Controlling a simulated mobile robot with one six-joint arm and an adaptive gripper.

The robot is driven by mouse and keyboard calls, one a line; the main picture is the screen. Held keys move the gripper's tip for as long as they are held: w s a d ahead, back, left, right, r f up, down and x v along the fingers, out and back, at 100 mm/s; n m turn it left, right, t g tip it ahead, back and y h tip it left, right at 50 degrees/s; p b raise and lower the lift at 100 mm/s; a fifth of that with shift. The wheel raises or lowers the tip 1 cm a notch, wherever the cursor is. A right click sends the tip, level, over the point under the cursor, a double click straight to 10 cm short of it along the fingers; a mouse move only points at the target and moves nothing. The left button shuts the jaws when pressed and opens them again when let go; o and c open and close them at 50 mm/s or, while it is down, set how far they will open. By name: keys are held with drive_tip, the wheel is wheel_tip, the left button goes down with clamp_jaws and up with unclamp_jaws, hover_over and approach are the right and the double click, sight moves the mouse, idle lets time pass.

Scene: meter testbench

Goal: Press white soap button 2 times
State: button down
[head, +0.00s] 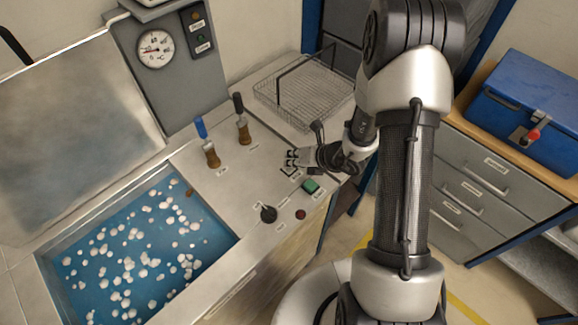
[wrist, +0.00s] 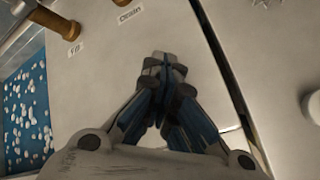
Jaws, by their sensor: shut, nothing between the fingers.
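My gripper (head: 292,160) is shut and empty, low over the steel bench top between the valve handles and the green button. It also shows in the wrist view (wrist: 164,62), with its fingertips together above bare metal. I cannot make out the white soap button for certain; a label lies just below the fingers in the head view, and the gripper may hide the button. Whether the fingertips touch the bench cannot be told.
A green button (head: 310,186), a black knob (head: 268,214) and a small red button (head: 300,214) sit on the bench's front part. A blue-handled valve (head: 210,152) and a black-handled valve (head: 242,128) stand left. Behind is a wire basket (head: 305,90); a foamy basin is left.

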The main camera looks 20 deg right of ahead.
drive_tip(key=shift+r+p, duration=0.6)
drive_tip(key=shift+r, duration=0.25)
wheel_tip(320, 180, up, 5)
drive_tip(key=p, duration=0.3)
drive_tip(key=shift+p, duration=0.4)
idle(0.5)
